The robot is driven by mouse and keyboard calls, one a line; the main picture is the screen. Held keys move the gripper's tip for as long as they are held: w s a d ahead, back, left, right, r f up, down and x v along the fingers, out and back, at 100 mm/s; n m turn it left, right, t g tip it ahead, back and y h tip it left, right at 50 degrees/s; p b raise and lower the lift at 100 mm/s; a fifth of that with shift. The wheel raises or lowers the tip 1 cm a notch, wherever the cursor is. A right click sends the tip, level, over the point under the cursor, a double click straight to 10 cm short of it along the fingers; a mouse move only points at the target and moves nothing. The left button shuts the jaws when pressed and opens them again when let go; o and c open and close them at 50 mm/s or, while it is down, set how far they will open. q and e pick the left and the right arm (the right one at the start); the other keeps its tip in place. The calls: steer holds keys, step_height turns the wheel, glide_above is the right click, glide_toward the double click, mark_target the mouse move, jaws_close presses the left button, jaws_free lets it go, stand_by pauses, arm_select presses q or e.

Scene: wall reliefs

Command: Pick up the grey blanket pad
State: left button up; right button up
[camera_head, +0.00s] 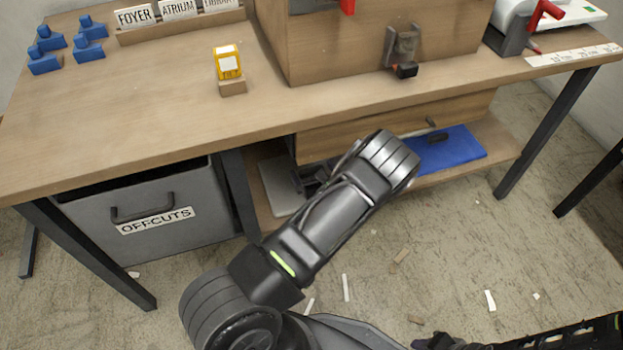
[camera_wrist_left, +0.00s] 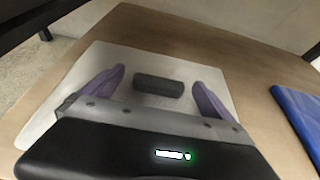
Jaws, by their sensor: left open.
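The grey blanket pad (camera_head: 283,188) is a thin, pale grey slab lying flat on the low shelf under the bench. In the left wrist view the pad (camera_wrist_left: 150,62) shows a dark raised block (camera_wrist_left: 158,87) on its upper face. My left gripper (camera_head: 312,180) is over the pad and hides part of it in the head view. In the wrist view the left gripper's purple fingers (camera_wrist_left: 155,85) are apart, one on each side of the block, with a gap to it. A dark part of my right arm shows at the bottom edge of the head view; its jaws are unclear.
A blue pad (camera_head: 450,148) lies on the shelf (camera_wrist_left: 240,80) to the right. An OFFCUTS bin (camera_head: 185,235) stands to the left. The bench top and a wooden drawer (camera_head: 400,125) are above the shelf. Scraps lie on the floor.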

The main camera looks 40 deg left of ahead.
mark_target(313, 178)
arm_select(q)
steer(key=shift+c, duration=0.6)
steer(key=shift+a, duration=0.1)
steer(key=c, duration=1.7)
steer(key=shift+r, duration=0.1)
step_height(313, 178, up, 10)
steer(key=p, duration=0.4)
